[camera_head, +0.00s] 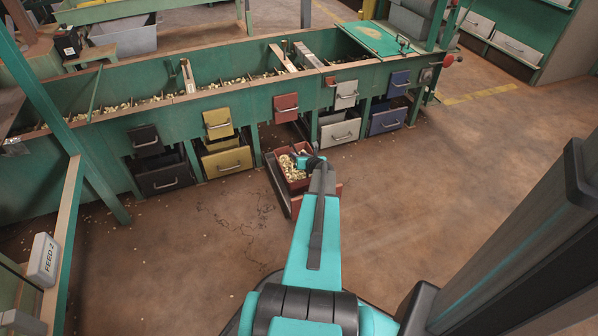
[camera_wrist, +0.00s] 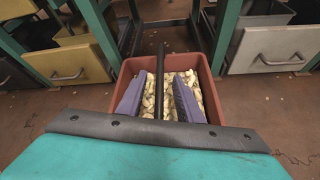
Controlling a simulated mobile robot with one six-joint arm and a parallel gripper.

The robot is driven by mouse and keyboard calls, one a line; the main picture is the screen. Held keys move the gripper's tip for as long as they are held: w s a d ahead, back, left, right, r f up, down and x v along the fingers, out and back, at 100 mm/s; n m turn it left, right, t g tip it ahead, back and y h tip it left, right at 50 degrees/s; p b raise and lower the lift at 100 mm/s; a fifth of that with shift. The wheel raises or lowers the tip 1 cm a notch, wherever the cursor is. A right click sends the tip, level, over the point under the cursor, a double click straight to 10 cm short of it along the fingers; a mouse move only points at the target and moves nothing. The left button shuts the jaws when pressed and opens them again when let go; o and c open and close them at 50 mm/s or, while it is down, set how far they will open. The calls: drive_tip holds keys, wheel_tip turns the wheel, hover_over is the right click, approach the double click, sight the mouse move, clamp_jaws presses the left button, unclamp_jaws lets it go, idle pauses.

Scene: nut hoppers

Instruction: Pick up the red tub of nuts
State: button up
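The red tub (camera_head: 283,170) holds pale nuts and sits in a pulled-out drawer with a red front (camera_head: 327,200). In the wrist view the tub (camera_wrist: 215,98) lies straight ahead, with a thin black handle bar (camera_wrist: 160,75) running across its middle. My gripper (camera_head: 311,162) is at the tub in the head view and hides part of its right side. In the wrist view my gripper (camera_wrist: 160,100) is open, one purple finger pad on each side of the bar, with visible gaps. Whether the fingers touch the nuts cannot be told.
The long green hopper bench (camera_head: 110,115) stands behind. A yellow drawer (camera_head: 227,160) is to the left of the tub, and a grey drawer (camera_head: 340,130) and a blue drawer (camera_head: 387,118) to the right. The floor at right is clear.

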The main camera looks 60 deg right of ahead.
clamp_jaws()
idle(1.4)
drive_tip(key=shift+r, duration=0.1)
